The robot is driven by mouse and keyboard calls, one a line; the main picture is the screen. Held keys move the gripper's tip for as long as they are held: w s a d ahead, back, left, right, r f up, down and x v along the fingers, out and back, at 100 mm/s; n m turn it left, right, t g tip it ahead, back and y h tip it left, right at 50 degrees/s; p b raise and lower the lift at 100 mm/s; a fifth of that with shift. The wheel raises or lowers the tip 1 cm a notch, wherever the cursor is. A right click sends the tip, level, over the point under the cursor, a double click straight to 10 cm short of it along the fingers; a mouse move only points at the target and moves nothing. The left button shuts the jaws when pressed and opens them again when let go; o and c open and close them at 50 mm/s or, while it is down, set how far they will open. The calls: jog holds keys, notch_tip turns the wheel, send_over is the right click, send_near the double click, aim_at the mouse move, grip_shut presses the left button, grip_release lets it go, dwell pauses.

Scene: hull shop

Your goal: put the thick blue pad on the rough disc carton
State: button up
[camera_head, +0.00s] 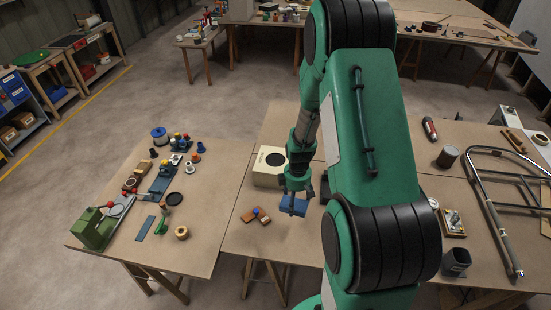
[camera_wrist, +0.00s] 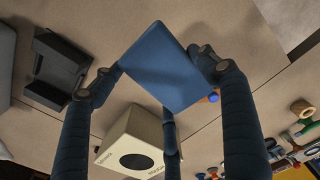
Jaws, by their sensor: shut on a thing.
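The thick blue pad (camera_head: 293,206) is held in my gripper (camera_head: 297,184), above the middle table. In the wrist view the blue pad (camera_wrist: 165,66) is a flat square between the dark fingers of my gripper (camera_wrist: 162,75), which are shut on its edges. A cream carton with a black disc mark, the rough disc carton (camera_head: 267,178), stands on the table just behind and left of the pad in the head view. The carton (camera_wrist: 135,126) also shows beyond the pad in the wrist view, apart from it.
Brown blocks with a small blue ball (camera_head: 256,210) lie left of the pad. A dark open holder (camera_wrist: 55,72) stands near the carton. The left table carries a green machine (camera_head: 93,229) and several small parts. A tubular frame (camera_head: 490,205) lies at right.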

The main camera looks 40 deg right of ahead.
jog(key=w+d+r+n+p, duration=0.1)
jog(key=w+r, duration=0.3)
jog(key=w, duration=0.7)
jog(key=shift+w+d+r+n+p, duration=0.2)
jog(key=shift+w+d+n+p, duration=0.1)
jog(key=shift+d+n+p, duration=0.1)
send_over(275, 162)
jog(key=shift+f+p, duration=0.3)
jog(key=shift+f, duration=0.45)
jog(key=shift+w+f, duration=0.1)
jog(key=shift+f, duration=1.65)
jog(key=shift+f, duration=0.1)
